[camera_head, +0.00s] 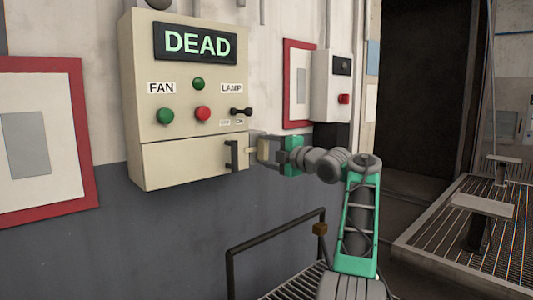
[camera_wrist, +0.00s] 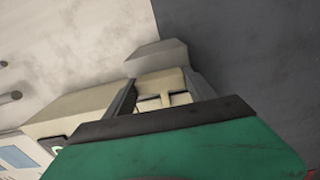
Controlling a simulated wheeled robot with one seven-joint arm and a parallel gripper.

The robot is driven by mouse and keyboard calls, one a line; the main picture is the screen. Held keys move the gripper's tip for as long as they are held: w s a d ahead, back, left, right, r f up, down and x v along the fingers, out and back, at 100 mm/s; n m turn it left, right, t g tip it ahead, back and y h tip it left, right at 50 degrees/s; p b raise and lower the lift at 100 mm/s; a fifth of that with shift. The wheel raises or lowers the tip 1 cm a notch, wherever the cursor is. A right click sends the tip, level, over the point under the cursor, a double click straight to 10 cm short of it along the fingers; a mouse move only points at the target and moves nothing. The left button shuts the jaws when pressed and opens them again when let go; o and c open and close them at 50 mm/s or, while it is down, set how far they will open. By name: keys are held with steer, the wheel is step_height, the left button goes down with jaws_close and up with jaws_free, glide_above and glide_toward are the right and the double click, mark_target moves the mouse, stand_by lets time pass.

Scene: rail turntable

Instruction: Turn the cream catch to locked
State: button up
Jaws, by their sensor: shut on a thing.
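My gripper (camera_head: 258,150) reaches in from the right to the lower right edge of the cream control box (camera_head: 150,80). It is shut on a small cream piece, which I take to be the cream catch (camera_wrist: 160,101). In the wrist view it shows between the two grey fingers of my gripper (camera_wrist: 158,95). The fingers hide most of the catch, so I cannot tell which way it is turned. A dark upright handle (camera_head: 231,155) is on the box's lower panel, just left of the fingers.
The box bears a screen reading DEAD (camera_head: 196,43), green and red buttons, and a black lamp switch (camera_head: 241,112). A grey box with a red knob (camera_head: 344,99) hangs to the right. A black railing (camera_head: 275,235) stands below; a grated platform (camera_head: 440,225) is at right.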

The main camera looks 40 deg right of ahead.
steer(key=shift+n, duration=0.3)
steer(key=o, duration=1.4)
steer(key=shift+s+d+b, duration=0.1)
steer(key=shift+s+b, duration=1.15)
steer(key=shift+s, duration=2.65)
